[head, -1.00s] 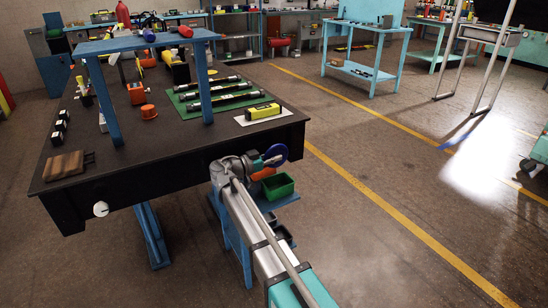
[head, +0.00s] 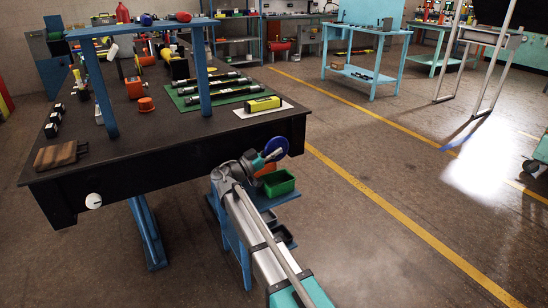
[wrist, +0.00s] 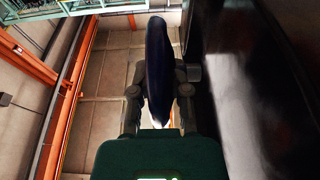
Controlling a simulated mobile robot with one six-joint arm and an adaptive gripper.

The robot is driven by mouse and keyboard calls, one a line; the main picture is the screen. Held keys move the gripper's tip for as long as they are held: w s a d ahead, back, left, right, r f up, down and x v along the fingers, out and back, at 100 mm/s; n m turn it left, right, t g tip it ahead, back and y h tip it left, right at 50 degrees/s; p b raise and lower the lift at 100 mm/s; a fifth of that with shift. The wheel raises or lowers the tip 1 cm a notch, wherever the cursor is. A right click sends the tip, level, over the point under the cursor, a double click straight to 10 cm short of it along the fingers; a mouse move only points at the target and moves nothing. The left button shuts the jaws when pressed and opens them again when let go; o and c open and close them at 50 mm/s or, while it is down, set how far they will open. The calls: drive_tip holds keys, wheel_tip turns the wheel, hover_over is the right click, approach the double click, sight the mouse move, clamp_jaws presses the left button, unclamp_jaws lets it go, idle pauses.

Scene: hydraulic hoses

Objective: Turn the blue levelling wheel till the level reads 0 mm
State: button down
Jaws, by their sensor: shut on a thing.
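The blue levelling wheel (head: 275,147) is at the bench's front right, below the tabletop edge. In the wrist view it shows nearly edge-on as a dark blue disc (wrist: 158,70) between the two fingers. My gripper (head: 265,156) is shut on the wheel, one finger on each side of it. The wrist view shows my gripper (wrist: 159,95) from behind its green body. The level (head: 263,104) is a yellow and black block lying on a white sheet at the tabletop's front right corner. Its reading is too small to tell.
The black bench (head: 180,143) carries a blue raised shelf (head: 135,28), hoses on a green mat (head: 180,100), an orange part and a wooden block (head: 56,155). A white knob (head: 93,200) is at the front left. A green bin (head: 278,183) sits below my gripper.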

drive_tip(key=shift+t+h+b, duration=0.3)
drive_tip(key=shift+b, duration=0.1)
drive_tip(key=c, duration=0.6)
unclamp_jaws()
drive_tip(key=shift+r+g+y+p, duration=0.25)
drive_tip(key=shift+g+y+p, duration=0.25)
drive_tip(key=shift+p, duration=0.9)
drive_tip(key=g+y+p, duration=0.1)
drive_tip(key=y+p, duration=0.1)
drive_tip(key=p, duration=0.2)
drive_tip(key=shift+r, duration=0.1)
drive_tip(key=r+v, duration=0.1)
drive_tip(key=v, duration=1.3)
drive_tip(key=s+d+f+n+g+y+b, duration=0.1)
drive_tip(key=d+f+n+g+y, duration=0.15)
drive_tip(key=d+f, duration=0.5)
drive_tip(key=d+f+n+g+y+b, duration=0.1)
drive_tip(key=d+f+g, duration=0.25)
drive_tip(key=d, duration=0.65)
drive_tip(key=s+d+f+n+g+y, duration=0.1)
drive_tip(key=s+d+f+n+y, duration=0.1)
drive_tip(key=s+d+f+y, duration=0.1)
drive_tip(key=s+d+f+n+g+y+b, duration=0.1)
drive_tip(key=s+d+f, duration=0.4)
drive_tip(key=d, duration=0.5)
drive_tip(key=shift+s+d+f+n+g+y+b, duration=0.15)
drive_tip(key=shift+s+f+n+g+y+b, duration=0.2)
drive_tip(key=shift+f+n+g+y, duration=0.6)
